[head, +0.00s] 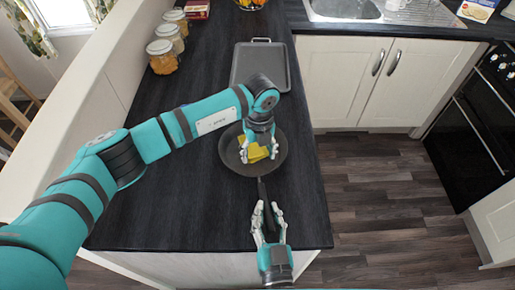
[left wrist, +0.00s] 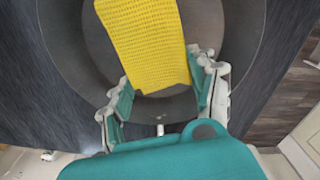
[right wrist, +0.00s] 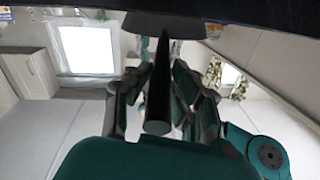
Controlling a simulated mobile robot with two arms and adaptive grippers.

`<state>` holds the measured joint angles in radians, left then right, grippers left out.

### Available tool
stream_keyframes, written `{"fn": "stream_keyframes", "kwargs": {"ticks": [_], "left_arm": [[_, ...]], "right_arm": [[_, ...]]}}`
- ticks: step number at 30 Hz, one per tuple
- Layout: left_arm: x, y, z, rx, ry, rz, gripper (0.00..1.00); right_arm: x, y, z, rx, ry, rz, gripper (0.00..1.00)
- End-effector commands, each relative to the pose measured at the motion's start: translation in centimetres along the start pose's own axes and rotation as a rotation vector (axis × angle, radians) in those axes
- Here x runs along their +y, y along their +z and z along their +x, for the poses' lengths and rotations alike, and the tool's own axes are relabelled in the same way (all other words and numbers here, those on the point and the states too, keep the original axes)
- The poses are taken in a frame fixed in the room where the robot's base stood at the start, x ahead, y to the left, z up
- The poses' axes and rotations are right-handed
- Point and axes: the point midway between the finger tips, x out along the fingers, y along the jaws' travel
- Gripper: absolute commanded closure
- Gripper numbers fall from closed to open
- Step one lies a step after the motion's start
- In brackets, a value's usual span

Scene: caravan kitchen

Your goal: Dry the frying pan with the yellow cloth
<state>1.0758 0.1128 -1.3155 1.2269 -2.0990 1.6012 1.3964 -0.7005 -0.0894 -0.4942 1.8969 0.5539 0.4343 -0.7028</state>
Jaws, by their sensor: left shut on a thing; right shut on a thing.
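The dark round frying pan (head: 231,159) lies on the black worktop near its front right corner, its handle (head: 262,190) pointing toward me. My left gripper (head: 257,150) is over the pan, shut on the yellow cloth (head: 251,155). In the left wrist view the cloth (left wrist: 145,40) stands out flat between the fingers, over the pan's inside (left wrist: 85,45). I cannot tell whether the cloth touches the pan. My right gripper (head: 268,220) is shut on the pan handle at the worktop's front edge. In the right wrist view the handle (right wrist: 158,100) runs between the fingers.
A grey rectangular tray (head: 248,62) lies behind the pan. Several jars (head: 163,57) stand along the left wall. A sink (head: 345,8) is at the back right, above white cupboards (head: 345,80). The worktop left of the pan is mostly clear beneath my left arm.

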Motion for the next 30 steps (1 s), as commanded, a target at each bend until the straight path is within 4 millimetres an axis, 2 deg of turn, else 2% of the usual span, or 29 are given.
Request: {"fn": "stream_keyframes", "kwargs": {"ticks": [14, 30], "left_arm": [[0.0, 0.0, 0.2, 0.001, 0.001, 0.0, 0.75], [0.0, 0.0, 1.2, 0.001, 0.001, 0.0, 0.75]], "right_arm": [[0.0, 0.0, 0.0, 0.001, 0.0, 0.0, 1.0], [0.0, 0.0, 0.0, 0.001, 0.0, 0.0, 1.0]]}}
